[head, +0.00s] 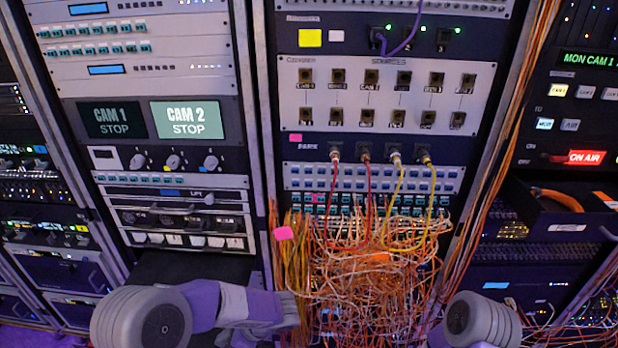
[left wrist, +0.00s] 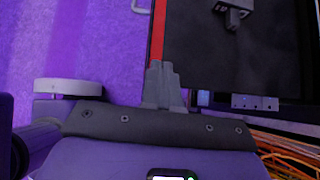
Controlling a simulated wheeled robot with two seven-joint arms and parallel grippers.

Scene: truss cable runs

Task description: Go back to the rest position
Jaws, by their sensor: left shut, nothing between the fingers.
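My left arm comes in from the lower left of the head view. My left gripper (head: 288,312) is low in front of the racks, beside the bottom left part of the orange cable tangle; I cannot tell whether it touches the cables. In the left wrist view the fingers of my left gripper (left wrist: 164,80) are together, with nothing between them. Part of my right arm shows at the bottom right of the head view, but its gripper is out of the frame.
A dense tangle of orange, red and yellow cables (head: 375,270) hangs from the middle rack's patch panel (head: 375,180). A drawer (head: 565,205) stands open at the right. A dark panel with a red edge (left wrist: 157,30) is close to the left fingers.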

